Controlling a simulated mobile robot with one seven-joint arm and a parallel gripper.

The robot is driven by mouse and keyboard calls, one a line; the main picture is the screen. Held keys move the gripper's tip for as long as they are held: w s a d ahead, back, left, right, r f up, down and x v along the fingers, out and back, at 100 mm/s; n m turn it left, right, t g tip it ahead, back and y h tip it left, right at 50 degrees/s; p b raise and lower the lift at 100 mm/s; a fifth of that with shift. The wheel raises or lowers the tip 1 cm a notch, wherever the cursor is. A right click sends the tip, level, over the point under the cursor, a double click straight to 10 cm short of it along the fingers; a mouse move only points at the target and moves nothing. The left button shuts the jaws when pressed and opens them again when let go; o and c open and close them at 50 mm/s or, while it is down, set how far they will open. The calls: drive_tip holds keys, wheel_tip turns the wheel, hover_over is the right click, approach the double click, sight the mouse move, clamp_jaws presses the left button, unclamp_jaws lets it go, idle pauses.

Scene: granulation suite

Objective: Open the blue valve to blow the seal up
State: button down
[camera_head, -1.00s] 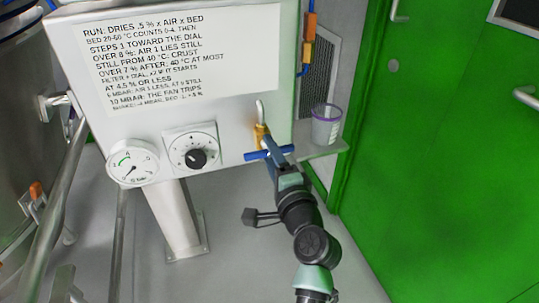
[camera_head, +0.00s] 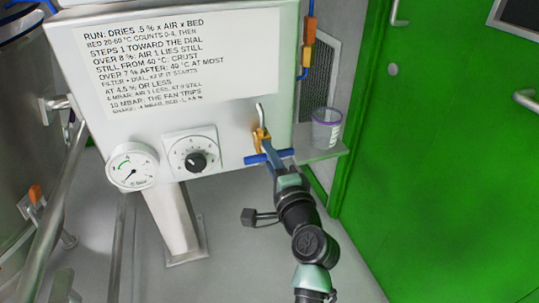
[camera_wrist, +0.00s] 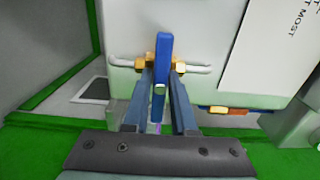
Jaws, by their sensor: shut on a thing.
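The blue valve (camera_head: 254,159) is a straight blue bar handle on a brass body with a thin metal pipe, at the lower right of the white panel. The handle lies nearly level in the head view. My gripper (camera_head: 270,153) is at the handle, its fingers on the bar's middle. In the wrist view the blue handle (camera_wrist: 163,48) stands upright between the two fingers of my gripper (camera_wrist: 161,85), which are shut on it. The brass fitting (camera_wrist: 180,68) and pipe run crosswise behind it. The fingers hide part of the valve body.
The white panel (camera_head: 90,130) carries printed text, a round gauge (camera_head: 132,167) and a black knob dial (camera_head: 195,162) left of the valve. A clear cup (camera_head: 327,130) stands on a small shelf close at right. A green door (camera_head: 440,170) is farther right. Steel pipes stand at left.

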drive_tip(key=shift+f+n+b, duration=0.1)
drive_tip(key=shift+n+b, duration=0.2)
drive_tip(key=shift+n, duration=0.1)
drive_tip(key=n+b, duration=0.2)
drive_tip(key=n, duration=0.1)
drive_tip(key=shift+f+n+b, duration=0.1)
drive_tip(key=shift+n+b, duration=0.25)
drive_tip(key=shift+n, duration=0.05)
drive_tip(key=n+b, duration=0.3)
drive_tip(key=n, duration=0.1)
drive_tip(key=shift+n, duration=0.3)
drive_tip(key=n+b, duration=0.2)
drive_tip(key=n, duration=0.2)
drive_tip(key=shift+b, duration=0.4)
drive_tip(key=shift+n+b, duration=1.15)
drive_tip(key=shift+n, duration=1.25)
drive_tip(key=c, duration=0.7)
unclamp_jaws()
drive_tip(key=shift+r, duration=0.2)
